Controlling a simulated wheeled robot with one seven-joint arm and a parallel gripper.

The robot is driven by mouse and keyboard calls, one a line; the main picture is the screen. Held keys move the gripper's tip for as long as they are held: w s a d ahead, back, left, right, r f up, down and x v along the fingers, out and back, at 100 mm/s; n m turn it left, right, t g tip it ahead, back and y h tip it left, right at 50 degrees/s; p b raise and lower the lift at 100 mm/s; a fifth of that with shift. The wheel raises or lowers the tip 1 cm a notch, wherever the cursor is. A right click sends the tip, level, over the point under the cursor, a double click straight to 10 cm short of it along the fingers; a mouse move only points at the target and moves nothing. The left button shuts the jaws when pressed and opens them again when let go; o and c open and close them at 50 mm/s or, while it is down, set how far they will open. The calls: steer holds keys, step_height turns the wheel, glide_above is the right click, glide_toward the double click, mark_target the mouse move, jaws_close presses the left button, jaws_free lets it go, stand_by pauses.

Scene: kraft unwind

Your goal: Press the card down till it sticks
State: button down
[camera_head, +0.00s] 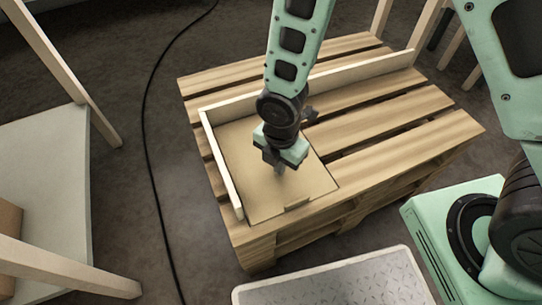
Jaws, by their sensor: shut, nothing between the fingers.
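The card (249,184) is a flat tan sheet lying on the wooden pallet (403,144). It sits in the corner of two low pale wooden strips, one along its left side and one along its far side. A small raised tab or strip (297,203) shows at its near edge. My gripper (280,170) points down over the middle of the card with its fingers shut and empty. I cannot tell whether the fingertips touch the card. My arm hides the card's far right part.
A pale table (55,190) with wooden legs stands at the left, with a brown box (10,222) under or on it. A black cable (146,110) runs along the floor. A grey textured metal plate (335,285) lies at the bottom. The pallet's right side is bare.

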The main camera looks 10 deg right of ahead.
steer(key=shift+f, duration=0.4)
stand_by(1.5)
steer(key=shift+r, duration=0.1)
step_height(320, 180, up, 7)
steer(key=p, duration=0.6)
steer(key=shift+p, duration=0.35)
steer(key=shift+w, duration=0.1)
